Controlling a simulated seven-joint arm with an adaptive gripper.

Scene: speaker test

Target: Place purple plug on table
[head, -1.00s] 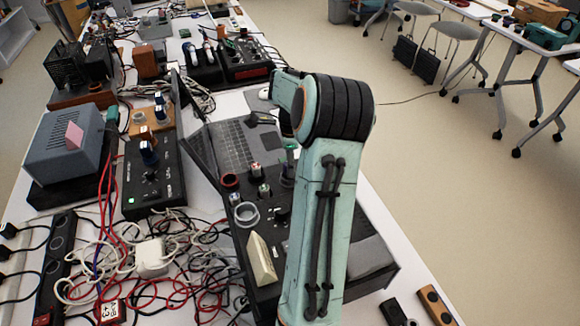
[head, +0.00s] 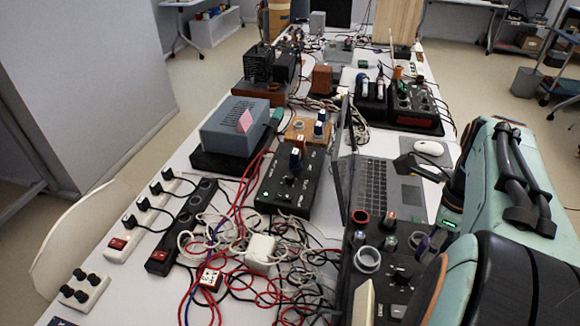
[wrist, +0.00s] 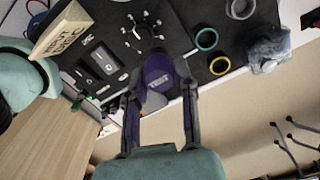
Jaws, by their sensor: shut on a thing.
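In the wrist view, a purple plug (wrist: 157,75) with pale lettering sits between the two fingers of my gripper (wrist: 160,72). The gripper is shut on it. A black panel device is behind the plug, and I cannot tell whether the two touch. In the head view, my arm fills the right side and hides most of the gripper area. The white table (head: 133,278) carries crowded equipment.
Tangled cables and a white adapter (head: 260,250) lie mid-table. A black control box (head: 285,195), grey box (head: 233,128), power strip (head: 185,222) and laptop (head: 385,185) stand around. In the wrist view, a teal ring (wrist: 206,40) and yellow ring (wrist: 220,66) are near the plug. The table's near left has some bare room.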

